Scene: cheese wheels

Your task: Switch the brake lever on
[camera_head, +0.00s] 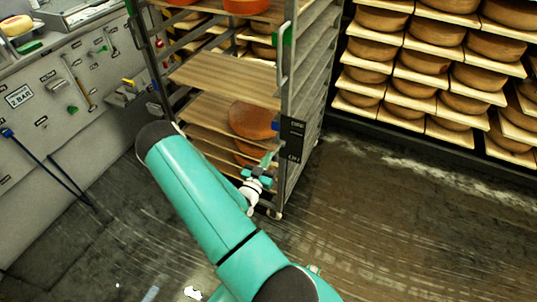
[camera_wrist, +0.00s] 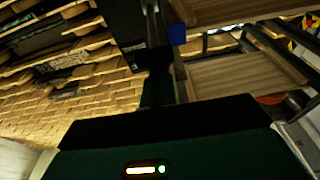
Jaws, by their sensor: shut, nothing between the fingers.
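A wheeled metal rack (camera_head: 308,85) stands in the middle of the head view. A black label plate (camera_head: 292,138) is on its near right post, with a small blue piece (camera_head: 275,125) beside it. That piece may be the brake lever; its position is too small to tell. A blue block also shows near the top of the wrist view (camera_wrist: 176,34). My gripper (camera_head: 268,160) is shut and empty, just below the blue piece in the head view and close to the post. I cannot tell whether it touches anything.
The rack holds wooden boards (camera_head: 228,78) and orange cheese wheels (camera_head: 252,120). Shelves of cheese (camera_head: 440,75) stand at the right. The wet floor (camera_head: 400,220) in front is clear.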

